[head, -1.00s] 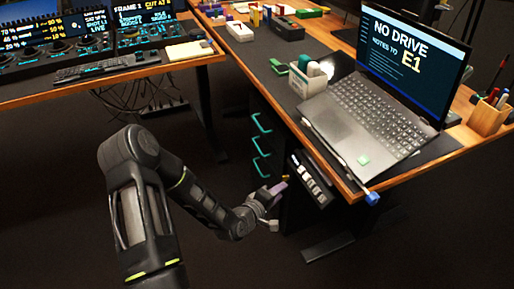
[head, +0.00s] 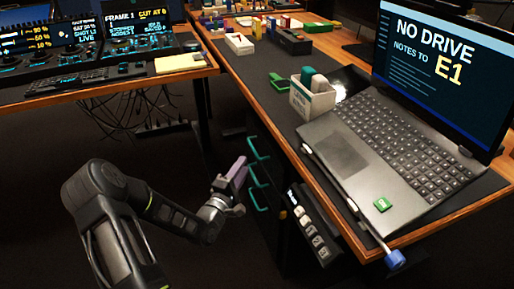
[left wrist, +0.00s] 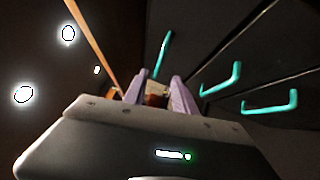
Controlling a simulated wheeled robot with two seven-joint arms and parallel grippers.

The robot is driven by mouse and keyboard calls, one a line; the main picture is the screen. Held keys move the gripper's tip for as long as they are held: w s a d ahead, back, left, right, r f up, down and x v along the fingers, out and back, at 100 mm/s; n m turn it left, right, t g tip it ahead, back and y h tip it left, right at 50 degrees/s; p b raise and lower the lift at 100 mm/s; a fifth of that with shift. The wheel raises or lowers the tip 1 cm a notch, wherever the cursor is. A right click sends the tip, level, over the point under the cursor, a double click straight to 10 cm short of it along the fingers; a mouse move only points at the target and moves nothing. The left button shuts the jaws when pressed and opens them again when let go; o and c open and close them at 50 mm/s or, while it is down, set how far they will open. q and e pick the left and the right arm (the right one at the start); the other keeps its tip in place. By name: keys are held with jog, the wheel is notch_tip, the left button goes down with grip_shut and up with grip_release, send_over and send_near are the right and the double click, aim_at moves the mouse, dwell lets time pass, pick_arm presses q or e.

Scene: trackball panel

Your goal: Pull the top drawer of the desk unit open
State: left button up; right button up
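The dark desk unit under the right-hand desk has teal drawer handles, one above the other. The top drawer's handle (head: 258,147) shows in the head view, and the drawers look shut. My left gripper (head: 238,172), with purple fingers, is just left of the handles in the head view, apparently short of touching them. One teal handle (left wrist: 162,55) lies beyond the fingertips, and two more handles (left wrist: 222,82) are to the right. My right gripper is not in view.
The wooden desk edge (head: 290,150) runs above the unit. A dark panel with light buttons (head: 312,228) hangs under the desk, right of the handles. A laptop (head: 400,150) and a small white box (head: 312,98) stand on top. Floor left of the unit is clear.

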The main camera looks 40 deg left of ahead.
pick_arm(q)
jog(key=b+x, duration=0.2)
jog(key=x, duration=0.5)
jog(key=shift+w, duration=0.3)
jog(key=shift+c, duration=0.3)
grip_shut()
dwell(1.1)
